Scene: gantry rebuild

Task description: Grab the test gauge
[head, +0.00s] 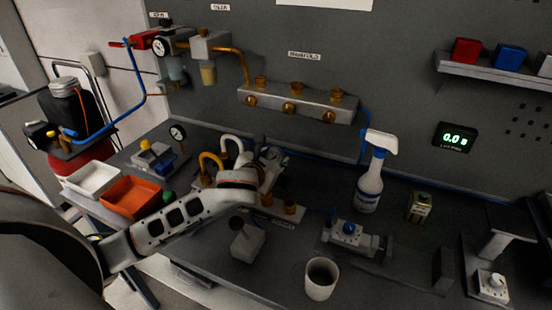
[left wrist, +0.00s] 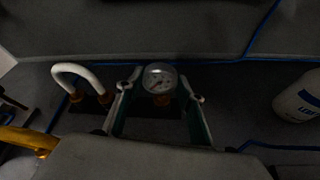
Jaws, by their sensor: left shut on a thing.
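My left gripper (head: 272,165) is over the middle of the bench, beside white and yellow curved hoses. In the left wrist view the test gauge (left wrist: 160,77), a small round white dial with a brass fitting below it, sits between the two fingers of my left gripper (left wrist: 158,92). The gripper is shut on it. In the head view the gauge is hidden by the gripper and arm or too small to make out. The lower part of the gauge is partly dark, so I cannot tell whether it touches its base. My right gripper is not in view.
A spray bottle (head: 369,188) stands right of the gripper. A white cup (head: 321,279) and a blue-topped fixture (head: 349,236) are at the front. A brass-fitted manifold (head: 297,103) is on the wall behind. A white tray (head: 93,180) and an orange tray (head: 131,197) lie left.

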